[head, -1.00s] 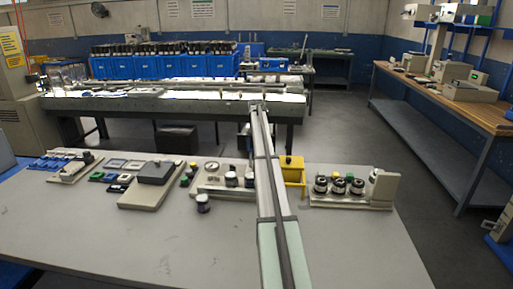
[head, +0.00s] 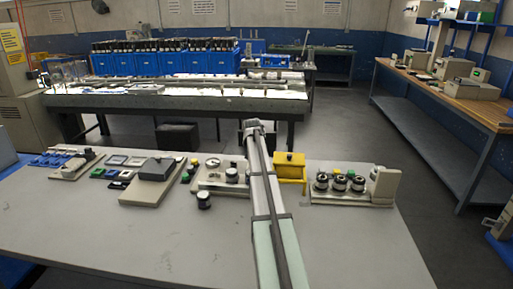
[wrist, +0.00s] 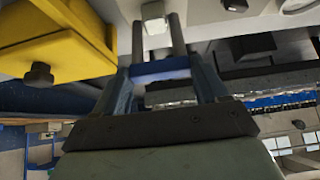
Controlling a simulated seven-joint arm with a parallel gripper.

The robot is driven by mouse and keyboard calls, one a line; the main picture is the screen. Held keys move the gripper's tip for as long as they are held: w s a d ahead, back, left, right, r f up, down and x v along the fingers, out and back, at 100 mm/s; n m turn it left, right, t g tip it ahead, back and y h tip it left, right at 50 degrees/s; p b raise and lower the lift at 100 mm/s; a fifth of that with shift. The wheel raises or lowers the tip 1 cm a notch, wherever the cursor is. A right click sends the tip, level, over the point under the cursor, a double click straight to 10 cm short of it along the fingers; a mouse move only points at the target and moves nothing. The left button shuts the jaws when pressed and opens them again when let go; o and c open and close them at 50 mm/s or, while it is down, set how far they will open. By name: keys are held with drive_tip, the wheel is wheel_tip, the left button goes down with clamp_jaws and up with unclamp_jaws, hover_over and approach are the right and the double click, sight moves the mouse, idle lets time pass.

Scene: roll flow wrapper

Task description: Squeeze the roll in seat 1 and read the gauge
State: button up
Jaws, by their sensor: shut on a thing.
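A blue bar (wrist: 160,68) spans the fingers lower down. In the head view my arm hides the gripper. A dark roll with a pale top (head: 231,175) stands on the grey fixture (head: 208,188) left of my arm. A round white dial (head: 212,163) is on that fixture, too small to read. No seat number is legible.
A yellow box with a dark knob (head: 290,168) stands close right of my arm and also shows in the wrist view (wrist: 75,50).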

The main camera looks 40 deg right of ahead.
drive_tip(key=shift+s+a+f, duration=0.55)
drive_tip(key=shift+s+a, duration=0.35)
drive_tip(key=shift+a+f, duration=0.1)
drive_tip(key=o, duration=1.1)
drive_tip(key=shift+c, duration=0.2)
drive_tip(key=o, duration=0.4)
drive_tip(key=shift+o, duration=0.3)
drive_tip(key=v, duration=1.4)
drive_tip(key=shift+d, duration=0.2)
drive_tip(key=shift+w, duration=0.15)
